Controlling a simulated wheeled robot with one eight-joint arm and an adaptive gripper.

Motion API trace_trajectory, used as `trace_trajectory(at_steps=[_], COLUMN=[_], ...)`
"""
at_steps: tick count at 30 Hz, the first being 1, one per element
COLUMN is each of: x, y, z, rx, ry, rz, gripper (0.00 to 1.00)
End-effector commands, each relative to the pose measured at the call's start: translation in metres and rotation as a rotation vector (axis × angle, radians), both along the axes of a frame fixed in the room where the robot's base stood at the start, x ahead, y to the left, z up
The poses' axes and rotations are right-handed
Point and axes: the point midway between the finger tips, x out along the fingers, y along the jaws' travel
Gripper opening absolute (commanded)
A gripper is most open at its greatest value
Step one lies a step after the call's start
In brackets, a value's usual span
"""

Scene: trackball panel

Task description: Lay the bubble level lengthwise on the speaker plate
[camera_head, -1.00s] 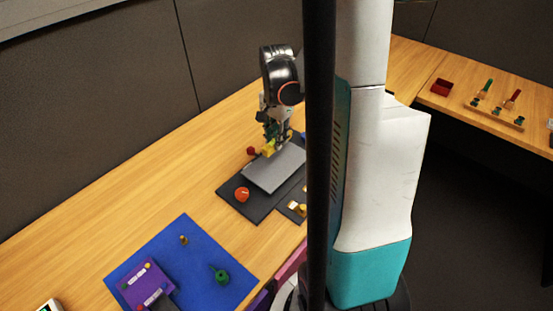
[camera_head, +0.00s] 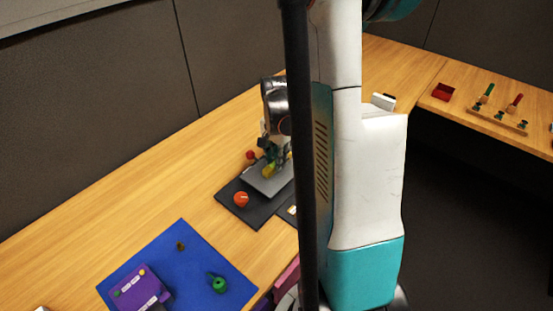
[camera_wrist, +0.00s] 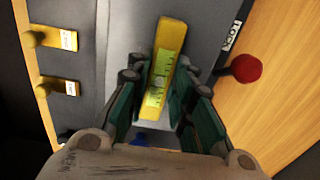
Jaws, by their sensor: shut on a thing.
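My gripper (camera_wrist: 160,115) is shut on the yellow bubble level (camera_wrist: 170,45), whose green vial shows between the fingers in the wrist view. In the head view the level (camera_head: 268,170) is at my gripper (camera_head: 272,160), over the grey speaker plate (camera_head: 262,184). In the wrist view the grey plate (camera_wrist: 125,35) lies beneath the level, with the level's long side running away from my gripper. I cannot tell whether the level touches the plate. My arm and a black post hide the right part of the panel in the head view.
A red ball (camera_wrist: 245,68) stands beside the plate, near a LOCK label (camera_wrist: 231,36). Yellow switches (camera_wrist: 60,87) line the other side. An orange-red knob (camera_head: 241,199) sits on the dark panel (camera_head: 230,188). A blue mat (camera_head: 190,262) with a purple box (camera_head: 140,287) lies nearer.

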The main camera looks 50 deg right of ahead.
Motion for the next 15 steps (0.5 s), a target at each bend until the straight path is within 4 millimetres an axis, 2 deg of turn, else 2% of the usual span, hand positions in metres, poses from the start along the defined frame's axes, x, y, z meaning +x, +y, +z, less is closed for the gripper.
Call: trace_trajectory(at_steps=[1, 3, 15], x=[0.0000, 0.0000, 0.0000], y=[0.0000, 0.0000, 0.0000], z=[-0.0015, -0.0009, 0.0024], rx=[0.000, 0.000, 0.000], ry=[0.000, 0.000, 0.000], rz=[0.000, 0.000, 0.000], gripper=[0.26, 0.41, 0.41])
